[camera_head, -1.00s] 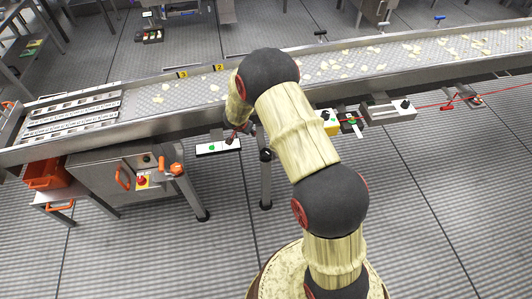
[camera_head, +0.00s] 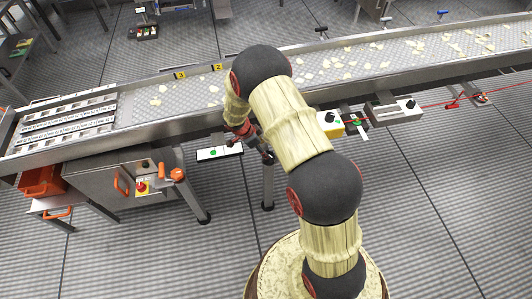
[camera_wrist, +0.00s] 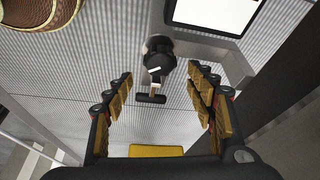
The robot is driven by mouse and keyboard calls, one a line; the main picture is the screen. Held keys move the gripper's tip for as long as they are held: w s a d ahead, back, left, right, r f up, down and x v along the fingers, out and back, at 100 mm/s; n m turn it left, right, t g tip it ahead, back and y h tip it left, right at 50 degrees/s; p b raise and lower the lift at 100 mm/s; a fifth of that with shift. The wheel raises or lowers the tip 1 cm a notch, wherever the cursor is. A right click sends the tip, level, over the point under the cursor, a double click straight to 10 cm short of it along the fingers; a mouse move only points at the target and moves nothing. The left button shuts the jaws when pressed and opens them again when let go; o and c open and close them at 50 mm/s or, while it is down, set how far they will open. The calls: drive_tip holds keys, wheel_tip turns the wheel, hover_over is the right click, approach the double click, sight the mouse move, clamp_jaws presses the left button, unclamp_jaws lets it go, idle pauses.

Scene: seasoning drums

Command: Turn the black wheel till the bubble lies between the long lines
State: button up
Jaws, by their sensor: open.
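A black knobbed part (camera_wrist: 160,58), seemingly the black wheel, shows between my fingers in the wrist view, with a short dark bar below it. My gripper (camera_wrist: 160,80) is open, its ribbed fingers apart on either side, and no grip shows. In the head view my gripper (camera_head: 262,150) hangs at the front edge of the conveyor, over the top of a leg, and hides most of the wheel. A white plate with a green spot (camera_head: 213,153), seemingly the level, lies just left of it. Its white face (camera_wrist: 214,12) also shows in the wrist view. Bubble and lines are too small to read.
The conveyor (camera_head: 140,122) with pale chips runs behind my gripper. A grey cabinet (camera_head: 108,190) with orange handles stands left. A yellow box (camera_head: 329,122) and a grey control box (camera_head: 393,110) are on the right. The floor in front is open.

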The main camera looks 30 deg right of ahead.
drive_tip(key=b+x, duration=0.3)
drive_tip(key=x, duration=0.3)
drive_tip(key=shift+d+f, duration=0.2)
drive_tip(key=shift+f, duration=0.15)
drive_tip(key=shift+c, duration=1.2)
drive_tip(key=c, duration=0.9)
drive_tip(key=shift+r+p, duration=0.1)
drive_tip(key=shift+p, duration=0.2)
